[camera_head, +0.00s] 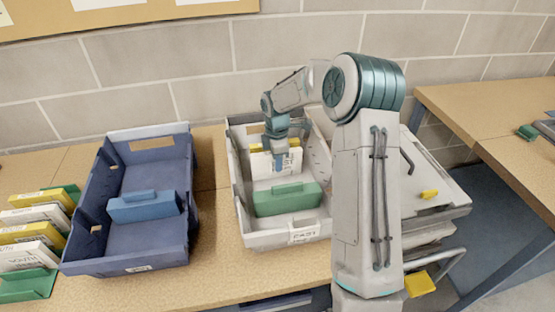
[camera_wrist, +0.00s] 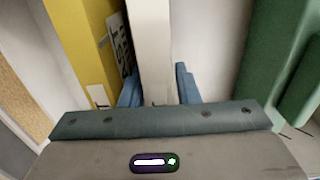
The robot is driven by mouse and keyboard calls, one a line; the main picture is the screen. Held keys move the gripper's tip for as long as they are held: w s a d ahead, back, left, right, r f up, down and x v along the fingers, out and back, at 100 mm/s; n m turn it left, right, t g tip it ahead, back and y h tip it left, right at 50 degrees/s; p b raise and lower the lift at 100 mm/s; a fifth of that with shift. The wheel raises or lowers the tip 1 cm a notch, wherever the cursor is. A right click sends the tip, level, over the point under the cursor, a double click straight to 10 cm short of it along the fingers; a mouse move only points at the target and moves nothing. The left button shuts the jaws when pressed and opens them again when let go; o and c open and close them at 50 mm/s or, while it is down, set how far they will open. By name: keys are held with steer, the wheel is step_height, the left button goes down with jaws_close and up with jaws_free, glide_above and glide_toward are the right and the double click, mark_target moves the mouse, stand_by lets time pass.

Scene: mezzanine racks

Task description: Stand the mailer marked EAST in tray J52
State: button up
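A pale grey tray (camera_head: 262,242) stands on the bench under my gripper. Its front label is too small to read surely. A white mailer (camera_head: 276,164) stands in its back part; the wrist view shows it edge-on as a white slab (camera_wrist: 152,45). My gripper (camera_head: 281,160) is down in this tray, its two blue fingers (camera_wrist: 160,88) on either side of the slab. I cannot tell whether they press on it. A yellow mailer (camera_wrist: 85,50) with a partly visible black-lettered label stands just left of it in the wrist view. I cannot read EAST on any mailer.
A green block-like divider (camera_head: 287,199) crosses the grey tray. A dark blue tray (camera_head: 125,264) with a blue divider (camera_head: 145,206) stands to the left. Yellow, white and green mailers (camera_head: 36,235) stand at far left. A bench (camera_head: 500,130) lies at right.

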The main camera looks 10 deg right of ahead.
step_height(320, 180, up, 12)
steer(key=shift+r, duration=0.15)
steer(key=s+r+m+t, duration=0.1)
steer(key=s+m, duration=0.8)
steer(key=s, duration=0.7)
steer(key=s+r+m+t, duration=0.2)
steer(key=s+m, duration=0.7)
steer(key=s, duration=0.6)
steer(key=shift+s+r, duration=0.25)
steer(key=shift+s, duration=0.1)
